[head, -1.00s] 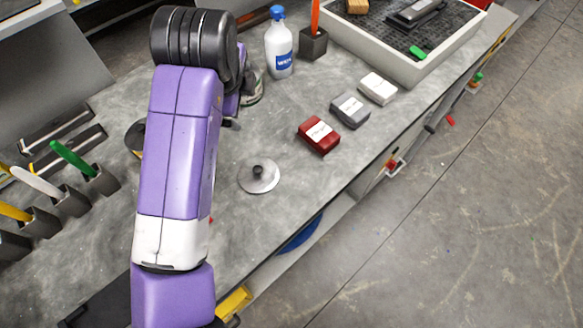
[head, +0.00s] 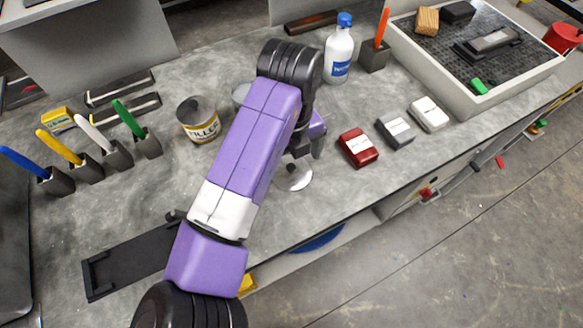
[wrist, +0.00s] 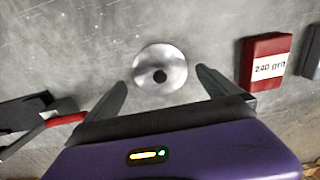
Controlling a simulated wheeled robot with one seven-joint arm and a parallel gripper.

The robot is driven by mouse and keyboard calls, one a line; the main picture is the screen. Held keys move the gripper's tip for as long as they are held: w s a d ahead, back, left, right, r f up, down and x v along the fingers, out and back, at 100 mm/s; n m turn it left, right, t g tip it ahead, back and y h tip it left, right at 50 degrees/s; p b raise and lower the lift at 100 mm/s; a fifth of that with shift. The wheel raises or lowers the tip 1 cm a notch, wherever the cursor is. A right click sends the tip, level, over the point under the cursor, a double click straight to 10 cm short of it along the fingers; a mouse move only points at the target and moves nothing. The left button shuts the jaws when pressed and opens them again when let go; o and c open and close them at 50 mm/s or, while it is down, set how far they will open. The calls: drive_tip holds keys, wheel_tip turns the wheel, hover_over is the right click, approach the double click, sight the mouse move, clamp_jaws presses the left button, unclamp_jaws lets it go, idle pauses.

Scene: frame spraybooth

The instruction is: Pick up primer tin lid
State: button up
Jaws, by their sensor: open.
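The lid is a round silver disc with a dark knob in its middle. It lies flat on the grey bench, partly hidden under my gripper in the head view (head: 294,181). In the wrist view the lid (wrist: 160,55) shows whole, just ahead of and between my fingertips. My gripper (wrist: 162,80) is open and empty, with one finger to each side of the lid's near part. In the head view my gripper (head: 304,150) hangs over the lid; its fingers are mostly hidden by my arm. I cannot tell its exact height.
A red block (head: 358,148) labelled 240 grit lies right of the lid, with grey (head: 395,131) and white (head: 430,114) blocks beyond. A filler tin (head: 198,120) stands left of my arm; another tin (head: 240,94) is partly hidden behind it. The bench's front edge is close.

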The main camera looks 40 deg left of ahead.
drive_tip(key=shift+f, duration=1.4)
drive_tip(key=c, duration=1.2)
drive_tip(key=shift+r, duration=0.1)
